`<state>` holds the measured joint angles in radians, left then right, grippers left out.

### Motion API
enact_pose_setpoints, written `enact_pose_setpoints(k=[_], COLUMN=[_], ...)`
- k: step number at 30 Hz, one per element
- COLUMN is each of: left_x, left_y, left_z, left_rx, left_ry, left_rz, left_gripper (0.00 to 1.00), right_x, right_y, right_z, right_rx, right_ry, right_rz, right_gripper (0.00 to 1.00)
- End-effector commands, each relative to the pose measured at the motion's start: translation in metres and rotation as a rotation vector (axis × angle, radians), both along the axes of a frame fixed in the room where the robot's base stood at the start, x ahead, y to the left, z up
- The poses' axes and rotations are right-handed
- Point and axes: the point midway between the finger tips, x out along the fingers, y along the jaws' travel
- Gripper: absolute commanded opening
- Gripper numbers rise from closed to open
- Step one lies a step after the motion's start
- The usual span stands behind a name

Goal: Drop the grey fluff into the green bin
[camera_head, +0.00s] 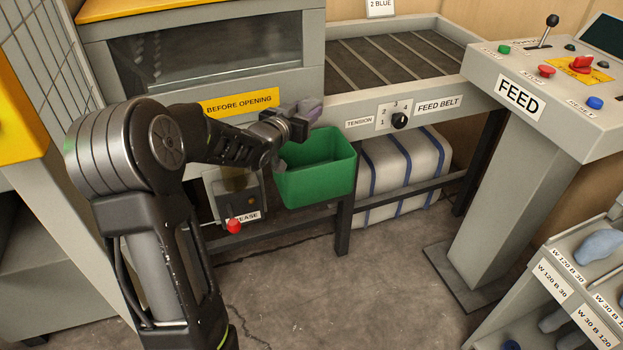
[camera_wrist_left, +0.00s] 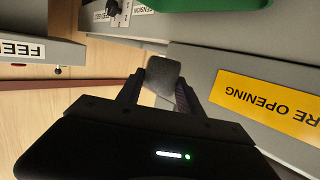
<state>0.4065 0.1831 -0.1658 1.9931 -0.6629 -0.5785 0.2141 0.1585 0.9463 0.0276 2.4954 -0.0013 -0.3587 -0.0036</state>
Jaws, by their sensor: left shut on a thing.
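My left gripper (camera_head: 298,118) is shut on the grey fluff (camera_head: 312,106), a small grey lump at its fingertips. In the head view it is at the upper left edge of the green bin (camera_head: 318,178), with the fluff above rim height in the picture. The bin hangs open-topped at the front of the machine, and its visible inside looks empty. In the left wrist view the fluff (camera_wrist_left: 164,76) sits between the two fingers, and the green bin (camera_wrist_left: 215,4) shows only at the top edge. My right gripper is out of view.
The feed belt (camera_head: 395,55) lies behind and right of the bin, with a tension knob (camera_head: 400,121) on its front. A FEED console (camera_head: 520,95) stands at right. A strapped white bale (camera_head: 400,170) lies under the belt. A red-knobbed lever (camera_head: 234,226) sits below left.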

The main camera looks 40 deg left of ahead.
Motion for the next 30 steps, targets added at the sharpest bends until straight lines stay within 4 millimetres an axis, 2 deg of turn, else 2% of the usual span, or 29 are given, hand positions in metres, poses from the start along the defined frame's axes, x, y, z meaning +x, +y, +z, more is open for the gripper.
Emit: enact_pose_setpoints(k=[3,14,30], left_x=[-0.002,-0.002,-0.002], left_y=[0.009,0.009,0.008], left_z=[0.002,-0.001,-0.053], left_rx=[-0.001,-0.002,-0.001], left_ry=[-0.002,-0.001,0.0], left_rz=[0.009,0.009,0.009], left_gripper=[0.04,0.04,0.04], right_x=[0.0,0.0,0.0], right_y=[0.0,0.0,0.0], right_z=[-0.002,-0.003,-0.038], right_rx=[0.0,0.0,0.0], right_ry=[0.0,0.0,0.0], right_rz=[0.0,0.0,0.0], right_gripper=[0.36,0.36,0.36])
